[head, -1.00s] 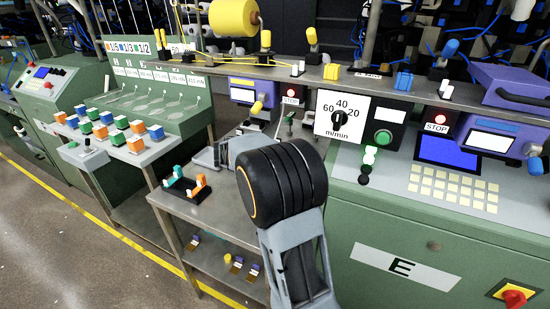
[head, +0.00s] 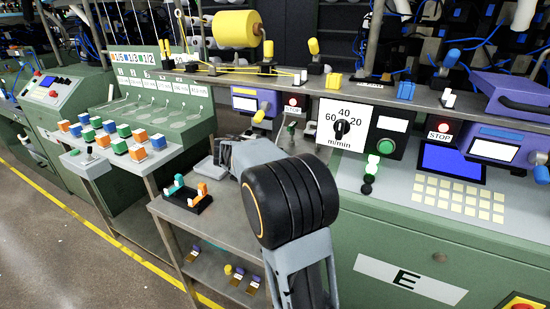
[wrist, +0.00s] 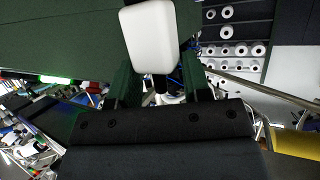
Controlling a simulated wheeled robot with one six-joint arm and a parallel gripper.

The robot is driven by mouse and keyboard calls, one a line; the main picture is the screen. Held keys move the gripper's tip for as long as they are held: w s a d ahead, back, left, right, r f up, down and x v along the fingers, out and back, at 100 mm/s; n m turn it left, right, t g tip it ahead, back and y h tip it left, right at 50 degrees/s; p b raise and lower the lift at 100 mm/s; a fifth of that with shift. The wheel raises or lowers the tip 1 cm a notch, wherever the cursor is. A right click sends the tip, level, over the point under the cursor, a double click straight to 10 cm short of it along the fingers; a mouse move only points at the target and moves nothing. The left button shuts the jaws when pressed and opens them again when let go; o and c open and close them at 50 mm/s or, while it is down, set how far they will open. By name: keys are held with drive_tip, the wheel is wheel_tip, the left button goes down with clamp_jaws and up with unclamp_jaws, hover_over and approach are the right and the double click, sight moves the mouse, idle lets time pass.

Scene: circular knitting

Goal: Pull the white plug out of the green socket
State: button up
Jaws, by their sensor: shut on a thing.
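In the wrist view, a white block-shaped plug (wrist: 152,38) with rounded edges sits at the top middle, beyond my finger bases. My gripper (wrist: 160,80) is shut on it, with one dark green finger on each side. A thin dark piece shows just below the plug, between the fingers. A large dark green surface (wrist: 60,35) lies behind and left of the plug. I cannot pick out the green socket for sure, nor tell whether the plug is still seated in it. In the head view, my own arm hides the gripper and the plug.
A grey shelf cart (head: 180,222) with a black tray (head: 188,203) stands left of my arm. A green machine cabinet with a control panel (head: 440,195) is close on the right. A metal rail (head: 380,92) runs above. Open floor lies at the lower left.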

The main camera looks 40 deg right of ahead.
drive_tip(key=shift+r, duration=0.15)
drive_tip(key=shift+r+p, duration=0.45)
drive_tip(key=shift+r, duration=0.95)
drive_tip(key=shift+r, duration=0.15)
drive_tip(key=shift+r, duration=1.35)
drive_tip(key=shift+f, duration=0.1)
